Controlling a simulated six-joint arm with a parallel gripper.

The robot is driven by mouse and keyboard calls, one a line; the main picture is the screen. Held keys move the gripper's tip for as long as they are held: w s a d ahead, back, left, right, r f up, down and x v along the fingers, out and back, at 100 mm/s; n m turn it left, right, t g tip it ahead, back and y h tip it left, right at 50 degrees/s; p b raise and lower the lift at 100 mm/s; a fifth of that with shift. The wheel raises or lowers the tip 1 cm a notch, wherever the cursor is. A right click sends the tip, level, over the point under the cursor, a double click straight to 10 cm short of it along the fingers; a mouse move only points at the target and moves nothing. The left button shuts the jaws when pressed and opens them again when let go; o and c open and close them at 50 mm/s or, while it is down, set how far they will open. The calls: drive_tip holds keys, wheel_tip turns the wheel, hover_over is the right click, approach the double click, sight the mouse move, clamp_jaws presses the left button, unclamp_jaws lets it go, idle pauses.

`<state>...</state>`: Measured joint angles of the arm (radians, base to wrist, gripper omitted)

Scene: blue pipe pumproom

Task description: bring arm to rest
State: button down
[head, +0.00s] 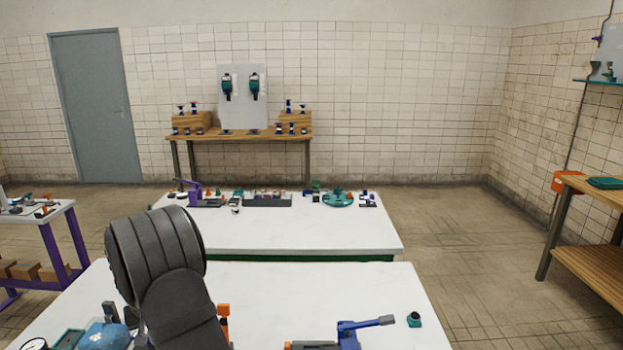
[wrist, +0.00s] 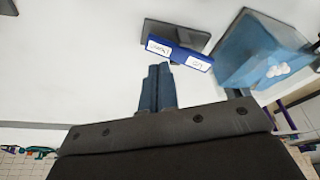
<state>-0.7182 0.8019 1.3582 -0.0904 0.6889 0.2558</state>
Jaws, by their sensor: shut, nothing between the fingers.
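My gripper (wrist: 158,68) shows in the wrist view as two blue-grey fingers side by side, shut with nothing between them. Its tips appear just short of a blue bar with two white labels (wrist: 180,54); I cannot tell the gap in depth. In the head view my dark, ribbed arm rises over the left part of the near white table (head: 330,281). The gripper itself cannot be made out in that view.
A dark flat tray (wrist: 175,35) and a blue container with white round things inside (wrist: 262,50) lie near the fingers. On the near table are a blue-handled tool (head: 365,325) and a small green part (head: 414,320). The table's right back area is clear.

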drive_tip(key=shift+f, duration=1.3)
drive_tip(key=s+a+r+n+h, duration=0.1)
drive_tip(key=s+a+r+n, duration=0.1)
drive_tip(key=r+n, duration=0.3)
drive_tip(key=s+a+r+n, duration=0.1)
drive_tip(key=s+r+n, duration=0.3)
drive_tip(key=r, duration=0.7)
drive_tip(key=shift+a+n+t+h, duration=0.4)
drive_tip(key=shift+n, duration=0.5)
